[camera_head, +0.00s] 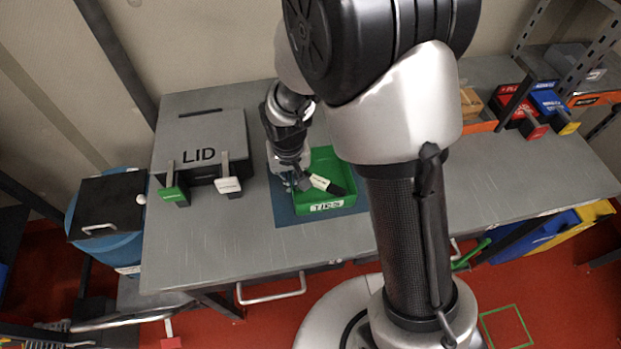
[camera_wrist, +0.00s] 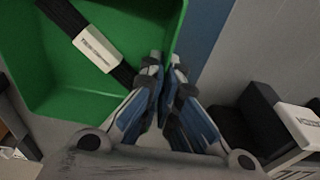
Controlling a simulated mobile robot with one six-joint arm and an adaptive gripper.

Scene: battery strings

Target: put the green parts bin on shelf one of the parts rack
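The green parts bin (camera_head: 350,165) sits on a blue mat (camera_head: 285,205) on the grey workbench. It has a white label on its front and holds a black strip with a white tag. My gripper (camera_head: 293,180) is at the bin's left wall. In the wrist view the green bin (camera_wrist: 60,80) fills the upper left, and my gripper (camera_wrist: 167,65) has its fingertips close together on either side of the bin's rim, pinching it. The parts rack (camera_head: 585,70) stands at the right back; my arm hides part of it. I cannot read which shelf is one.
Red (camera_head: 517,108) and blue (camera_head: 548,102) bins stand at the rack. A grey box marked LID (camera_head: 200,140) with green and white tags is left of the bin. A blue drum (camera_head: 85,215) stands left of the bench. The bench right of my arm is largely clear.

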